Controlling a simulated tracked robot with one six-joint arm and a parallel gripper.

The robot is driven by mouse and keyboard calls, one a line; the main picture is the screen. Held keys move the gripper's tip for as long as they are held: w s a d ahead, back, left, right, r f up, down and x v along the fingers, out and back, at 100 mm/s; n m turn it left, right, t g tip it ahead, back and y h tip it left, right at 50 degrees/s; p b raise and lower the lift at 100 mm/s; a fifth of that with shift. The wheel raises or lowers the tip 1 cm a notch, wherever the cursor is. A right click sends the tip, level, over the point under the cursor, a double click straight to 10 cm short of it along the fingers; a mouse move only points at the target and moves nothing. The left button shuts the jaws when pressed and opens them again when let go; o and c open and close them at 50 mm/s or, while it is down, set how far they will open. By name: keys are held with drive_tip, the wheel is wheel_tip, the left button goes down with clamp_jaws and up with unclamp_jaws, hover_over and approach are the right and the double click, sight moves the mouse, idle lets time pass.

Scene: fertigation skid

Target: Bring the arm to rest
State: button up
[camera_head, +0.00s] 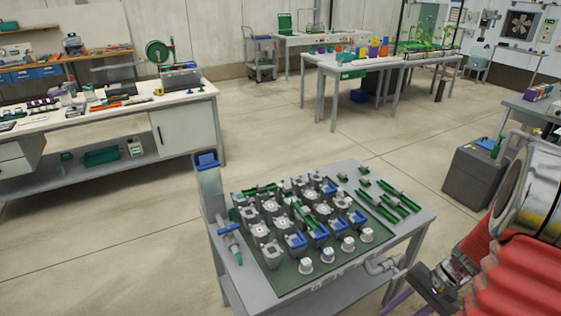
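My arm, in a red ribbed sleeve, comes in at the lower right of the head view. The dark wrist end with my gripper (432,290) is at the bottom, just right of the table's front right corner. The fingers are small and partly cut off by the lower edge, so I cannot tell whether they are open or shut. I see nothing clearly held. The grey skid table (415,226) stands left of my gripper. Its dark green board (272,277) carries rows of grey and blue valve-like fittings, with green bars lying at the right.
A grey elbow pipe (382,265) juts from the table's right side, close to my gripper. A clear column with a blue cap (206,161) stands at the left corner. A grey box (474,176) is at the right. Workbenches stand behind; the floor between is open.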

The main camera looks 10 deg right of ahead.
drive_tip(key=s+a+r+n+t+h, duration=0.1)
drive_tip(key=a+r+n, duration=0.4)
drive_tip(key=a+r, duration=0.5)
drive_tip(key=s+a+r+n+t+h, duration=0.2)
drive_tip(key=a+r+n+t+h, duration=0.2)
drive_tip(key=a+r, duration=0.6)
wheel_tip(320, 180, up, 5)
drive_tip(key=shift+a+f+n+h, duration=0.1)
drive_tip(key=shift+a+n+h, duration=0.25)
drive_tip(key=shift+n+h, duration=0.5)
drive_tip(key=shift+w+d, duration=0.1)
